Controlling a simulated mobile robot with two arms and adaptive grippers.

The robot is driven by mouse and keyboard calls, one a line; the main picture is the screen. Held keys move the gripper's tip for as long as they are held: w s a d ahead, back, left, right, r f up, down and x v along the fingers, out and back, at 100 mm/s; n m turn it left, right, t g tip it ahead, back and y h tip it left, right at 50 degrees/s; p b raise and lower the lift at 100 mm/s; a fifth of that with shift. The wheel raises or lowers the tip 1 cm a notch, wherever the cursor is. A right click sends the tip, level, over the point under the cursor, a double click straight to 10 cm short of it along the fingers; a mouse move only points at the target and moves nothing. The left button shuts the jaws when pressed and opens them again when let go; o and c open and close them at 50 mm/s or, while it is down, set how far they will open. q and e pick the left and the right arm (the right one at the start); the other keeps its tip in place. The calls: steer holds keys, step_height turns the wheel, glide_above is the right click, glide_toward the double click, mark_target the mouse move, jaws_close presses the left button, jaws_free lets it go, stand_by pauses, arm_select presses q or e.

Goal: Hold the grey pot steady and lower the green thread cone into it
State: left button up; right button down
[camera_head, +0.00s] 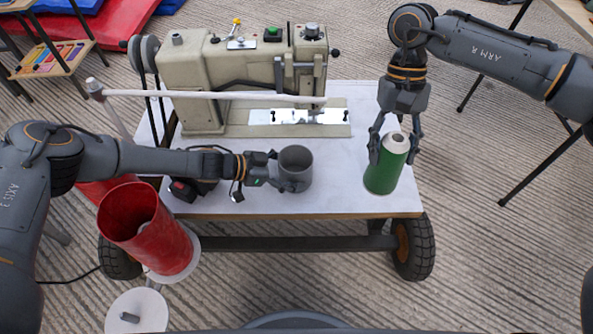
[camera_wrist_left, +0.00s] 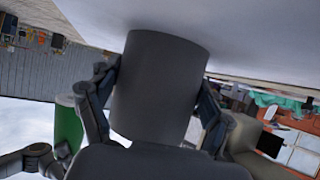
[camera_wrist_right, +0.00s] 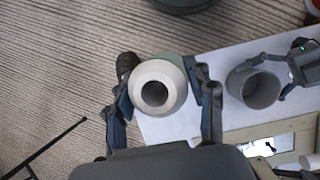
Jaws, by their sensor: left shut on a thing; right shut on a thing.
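The grey pot (camera_head: 296,166) stands upright on the white tabletop, and my left gripper (camera_head: 283,172) is shut around its side. In the left wrist view the pot (camera_wrist_left: 158,90) fills the space between both fingers. The green thread cone (camera_head: 385,172) is to the right of the pot, slightly tilted. My right gripper (camera_head: 394,150) is shut on its upper part from above. In the right wrist view the cone's pale top with its hole (camera_wrist_right: 155,93) sits between the fingers, apart from the pot (camera_wrist_right: 258,88). Whether the cone's base touches the table is unclear.
A beige sewing machine (camera_head: 215,80) stands on the back of the wheeled table (camera_head: 330,205), with a white bar across its front. The tabletop between pot and cone is clear.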

steer(key=w+a+f, duration=0.1)
steer(key=w+a, duration=0.3)
steer(key=a, duration=0.5)
steer(key=w+a+f, duration=0.1)
steer(key=w+a, duration=0.4)
steer(key=a, duration=0.4)
steer(key=shift+w+a, duration=0.15)
steer(key=shift+w, duration=0.15)
stand_by(3.2)
steer(key=shift+f, duration=0.2)
stand_by(0.3)
steer(key=shift+f, duration=0.3)
steer(key=shift+r, duration=0.1)
steer(key=shift+r, duration=0.45)
steer(key=shift+f, duration=0.2)
steer(key=shift+f, duration=0.45)
stand_by(0.6)
